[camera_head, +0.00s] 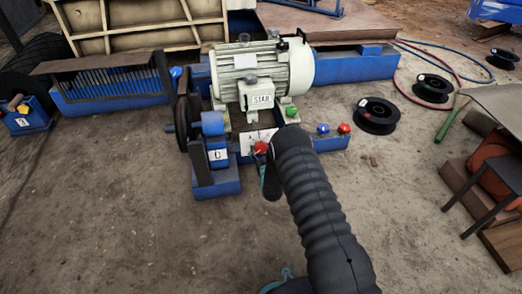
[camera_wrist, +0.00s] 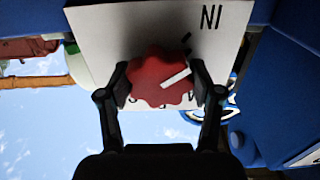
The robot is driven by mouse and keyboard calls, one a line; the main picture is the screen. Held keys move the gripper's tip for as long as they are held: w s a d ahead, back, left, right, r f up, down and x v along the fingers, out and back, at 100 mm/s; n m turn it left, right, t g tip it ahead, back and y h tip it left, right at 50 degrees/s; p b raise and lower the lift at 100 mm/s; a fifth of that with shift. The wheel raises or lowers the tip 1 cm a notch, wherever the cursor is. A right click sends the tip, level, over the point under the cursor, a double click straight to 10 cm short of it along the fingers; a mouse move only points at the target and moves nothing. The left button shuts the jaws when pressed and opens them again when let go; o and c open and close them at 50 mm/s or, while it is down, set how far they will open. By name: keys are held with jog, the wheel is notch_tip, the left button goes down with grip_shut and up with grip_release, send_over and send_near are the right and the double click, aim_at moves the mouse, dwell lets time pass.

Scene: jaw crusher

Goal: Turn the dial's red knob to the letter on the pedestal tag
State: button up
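The red knob (camera_wrist: 155,72) sits on a white dial plate (camera_wrist: 110,22) and fills the space between the fingers of my gripper (camera_wrist: 160,82). Both fingertips appear to touch its sides. A white pointer line on the knob slants toward the upper right in the wrist view. Dark marks show at the plate's upper right; letters below the knob are mostly hidden. In the head view, the red knob (camera_head: 261,147) and dial plate (camera_head: 247,142) are partly covered by my arm. The blue pedestal in front has a white tag (camera_head: 218,155) that appears to read C.
Blue and red buttons (camera_head: 344,128) are on the blue base to the right. Black spools (camera_head: 377,115) and hoses lie farther right. The front floor is clear.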

jog(key=c, duration=0.4)
